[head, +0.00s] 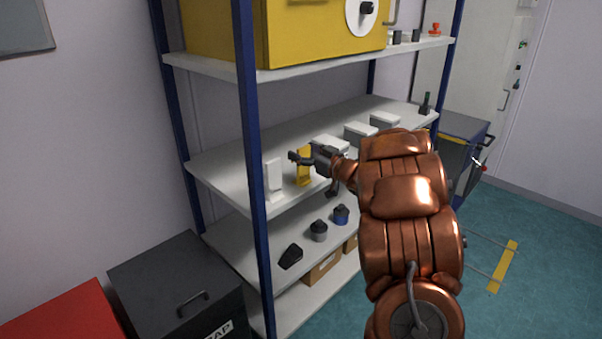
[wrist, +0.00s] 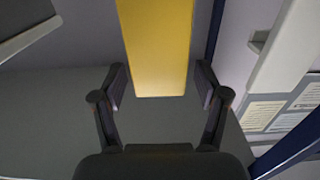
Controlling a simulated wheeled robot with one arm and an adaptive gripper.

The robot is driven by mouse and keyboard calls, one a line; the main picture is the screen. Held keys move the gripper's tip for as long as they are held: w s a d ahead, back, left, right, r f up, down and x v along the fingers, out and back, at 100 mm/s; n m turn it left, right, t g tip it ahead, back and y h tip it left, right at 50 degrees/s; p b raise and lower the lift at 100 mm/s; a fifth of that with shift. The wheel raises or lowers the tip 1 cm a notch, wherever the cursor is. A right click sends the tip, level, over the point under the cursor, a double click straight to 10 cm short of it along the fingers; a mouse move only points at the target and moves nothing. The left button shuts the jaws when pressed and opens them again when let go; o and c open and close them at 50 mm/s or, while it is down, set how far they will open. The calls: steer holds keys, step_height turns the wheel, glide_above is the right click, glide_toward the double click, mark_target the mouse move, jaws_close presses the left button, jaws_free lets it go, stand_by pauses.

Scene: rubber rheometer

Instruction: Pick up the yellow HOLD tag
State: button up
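The yellow HOLD tag (head: 303,167) stands upright on the middle shelf, beside a white tag-like piece on its left. In the wrist view the yellow tag (wrist: 158,45) is a tall plain yellow face straight ahead; no lettering shows on it. My gripper (head: 308,170) reaches in from the right at the tag, partly covering it in the head view. In the wrist view my gripper (wrist: 160,85) is open, with one finger on each side of the tag's lower end. Gaps show between both fingers and the tag.
The white piece (head: 273,180) stands close left of the tag. White boxes (head: 361,132) line the shelf (head: 225,165) to the right. A blue post (head: 250,130) rises in front on the left. Dark items, including a pot (head: 319,231), sit on the shelf below.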

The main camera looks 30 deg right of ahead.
jaws_close()
stand_by(0.4)
